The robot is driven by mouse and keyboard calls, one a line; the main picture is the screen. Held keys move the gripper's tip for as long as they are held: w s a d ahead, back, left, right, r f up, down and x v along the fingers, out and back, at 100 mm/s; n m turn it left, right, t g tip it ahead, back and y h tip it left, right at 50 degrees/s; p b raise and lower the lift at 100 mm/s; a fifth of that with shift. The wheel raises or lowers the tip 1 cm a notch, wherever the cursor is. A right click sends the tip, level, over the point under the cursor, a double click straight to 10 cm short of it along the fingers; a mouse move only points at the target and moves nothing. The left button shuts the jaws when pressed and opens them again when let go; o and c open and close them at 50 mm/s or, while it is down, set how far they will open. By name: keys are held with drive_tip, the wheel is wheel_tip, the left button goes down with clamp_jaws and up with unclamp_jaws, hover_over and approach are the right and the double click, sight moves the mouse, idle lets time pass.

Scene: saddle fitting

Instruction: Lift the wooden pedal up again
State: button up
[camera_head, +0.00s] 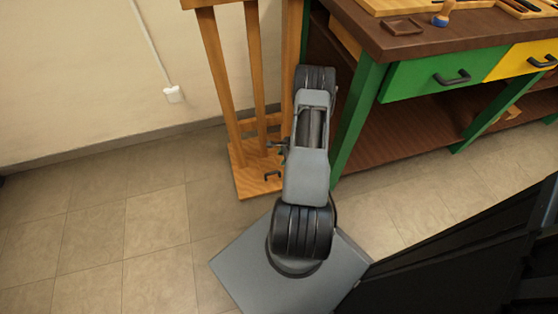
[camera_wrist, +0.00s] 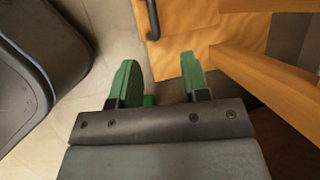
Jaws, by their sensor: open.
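The wooden pedal (camera_head: 252,184) appears as a flat orange-brown board low at the foot of the wooden stand (camera_head: 212,70), with a black handle (camera_head: 272,176) on it. In the wrist view the board (camera_wrist: 180,30) is beyond my fingertips, and its black handle (camera_wrist: 153,20) is at the top edge, partly cut off. My gripper (camera_wrist: 160,76) has two green fingers, open with nothing between them, apart from the board and handle in the picture. In the head view my arm hides most of the gripper. I cannot tell the board's exact height above the floor.
A workbench (camera_head: 350,100) with green legs and green and yellow drawers stands close on the right. The stand's wooden bars (camera_wrist: 270,80) are at the right of the wrist view. Tiled floor (camera_head: 100,235) is clear on the left, before a cream wall (camera_head: 80,70).

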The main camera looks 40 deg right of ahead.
drive_tip(key=shift+v, duration=0.95)
